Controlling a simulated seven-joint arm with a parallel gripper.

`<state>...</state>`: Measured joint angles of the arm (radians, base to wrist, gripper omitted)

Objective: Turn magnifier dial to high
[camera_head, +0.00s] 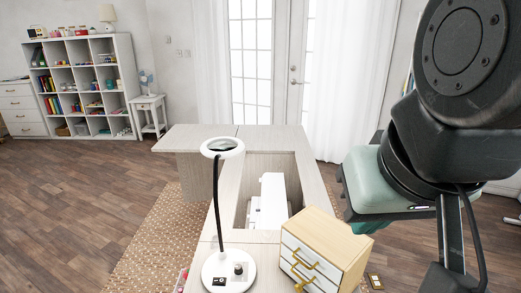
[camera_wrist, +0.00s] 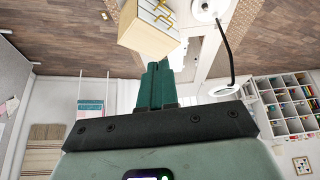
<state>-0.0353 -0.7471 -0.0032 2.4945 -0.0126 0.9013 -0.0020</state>
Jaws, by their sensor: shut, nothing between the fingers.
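The magnifier lamp has a white ring head (camera_head: 222,147) with a dark lens, a black curved neck and a round white base (camera_head: 212,272). A small dial (camera_head: 238,268) sits on the base; its setting is too small to read. A dark switch panel (camera_head: 219,282) lies beside it. The lamp also shows in the wrist view, with its ring head (camera_wrist: 224,91) near my fingers and its base at the top edge. My gripper (camera_wrist: 158,67) is shut and empty. It is apart from the lamp, beyond the drawer box.
A small wooden drawer box (camera_head: 350,246) with gold handles stands right of the lamp base, between it and my gripper. A white sewing machine (camera_head: 270,205) sits in the cabinet well. The pale cabinet top (camera_head: 195,138) is clear behind the lamp. A shelf (camera_head: 123,80) stands far back left.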

